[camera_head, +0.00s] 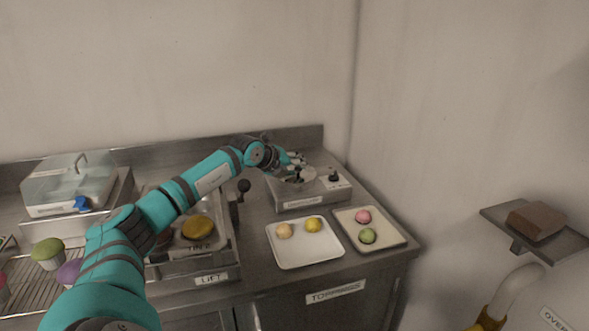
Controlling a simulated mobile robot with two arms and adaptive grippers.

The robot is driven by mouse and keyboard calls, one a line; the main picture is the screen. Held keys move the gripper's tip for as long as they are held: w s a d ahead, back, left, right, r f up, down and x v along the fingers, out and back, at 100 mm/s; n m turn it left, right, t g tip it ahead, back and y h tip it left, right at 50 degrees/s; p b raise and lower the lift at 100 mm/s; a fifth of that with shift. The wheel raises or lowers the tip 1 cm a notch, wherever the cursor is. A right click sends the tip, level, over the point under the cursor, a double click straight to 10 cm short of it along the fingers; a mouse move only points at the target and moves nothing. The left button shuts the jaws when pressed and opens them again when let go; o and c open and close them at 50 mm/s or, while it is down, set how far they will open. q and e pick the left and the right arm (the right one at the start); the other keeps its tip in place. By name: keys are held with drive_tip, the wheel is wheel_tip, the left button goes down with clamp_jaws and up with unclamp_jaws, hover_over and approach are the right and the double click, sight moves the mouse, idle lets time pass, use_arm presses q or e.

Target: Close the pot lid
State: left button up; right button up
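A small round metal pot (298,184) sits on a grey countertop appliance (310,196) at the back right of the steel counter. My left arm reaches across the counter from the lower left. My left gripper (297,163) is right at the top of the pot and covers part of it. The fingers are small here, and I cannot tell whether they are open or shut or touch anything. I cannot make out the lid apart from the pot and the gripper. My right gripper is out of view.
A white tray (305,259) with two buns and a beige tray (392,237) with a pink and a green one stand in front. A lift station (210,268) and a clear-lidded box (60,190) are at left. A wall shelf (567,243) juts out at right.

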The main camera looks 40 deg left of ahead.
use_arm(q)
drive_tip(key=shift+s+a+r, duration=0.15)
drive_tip(key=shift+s+r, duration=0.15)
drive_tip(key=shift+s, duration=0.15)
drive_tip(key=v, duration=1.1)
idle(0.4)
